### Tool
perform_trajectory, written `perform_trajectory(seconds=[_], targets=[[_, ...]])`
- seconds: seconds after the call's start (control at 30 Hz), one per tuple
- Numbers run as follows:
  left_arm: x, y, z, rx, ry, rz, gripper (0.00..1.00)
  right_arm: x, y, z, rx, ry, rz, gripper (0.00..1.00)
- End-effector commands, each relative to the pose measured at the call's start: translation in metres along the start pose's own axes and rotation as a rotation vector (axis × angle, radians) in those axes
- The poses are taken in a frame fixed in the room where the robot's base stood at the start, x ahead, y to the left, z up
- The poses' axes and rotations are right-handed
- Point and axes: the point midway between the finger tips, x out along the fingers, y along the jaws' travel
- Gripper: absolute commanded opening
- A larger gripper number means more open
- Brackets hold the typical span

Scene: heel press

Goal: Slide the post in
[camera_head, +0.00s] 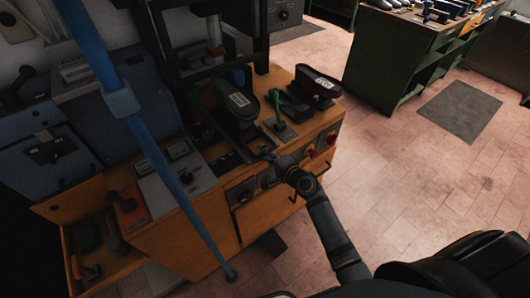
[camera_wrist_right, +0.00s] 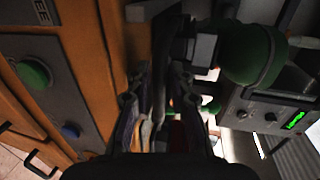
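A black press (camera_head: 160,45) stands at the back of the orange workbench (camera_head: 215,215), with a short silver cylinder (camera_head: 214,32) in its frame. I cannot tell for sure which part is the post. A dark shoe-shaped piece with a white label (camera_head: 240,103) lies in front of the press, beside a small green-handled part (camera_head: 277,108). My right gripper (camera_head: 268,172) is low over the bench's front edge. In the wrist view its fingers (camera_wrist_right: 168,105) stand apart, with dark and grey parts behind the gap. No grip shows. My left gripper is out of view.
A blue pole (camera_head: 150,145) crosses the left foreground. A grey control box (camera_head: 175,172) and open drawer (camera_head: 100,255) are at left. A dark red-edged piece (camera_head: 318,84) lies at the bench's right.

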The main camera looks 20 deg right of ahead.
Motion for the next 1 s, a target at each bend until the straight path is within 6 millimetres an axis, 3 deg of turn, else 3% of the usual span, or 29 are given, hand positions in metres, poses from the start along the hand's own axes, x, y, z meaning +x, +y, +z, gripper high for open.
perform_trajectory(seconds=[0.03, 0.2, 0.83, 1.0], targets=[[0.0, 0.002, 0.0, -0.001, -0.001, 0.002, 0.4, 0.0, 0.0, 0.0, 0.0, 0.0, 0.0, 0.21], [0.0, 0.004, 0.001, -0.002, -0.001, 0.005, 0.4, 0.0, 0.0, 0.0, 0.0, 0.0, 0.0, 0.0], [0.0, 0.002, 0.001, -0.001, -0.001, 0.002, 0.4, 0.0, 0.0, 0.0, 0.0, 0.001, 0.0, 0.0], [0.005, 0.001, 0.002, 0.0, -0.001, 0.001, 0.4, 0.025, -0.005, -0.001, 0.0, 0.002, -0.005, 0.0]])
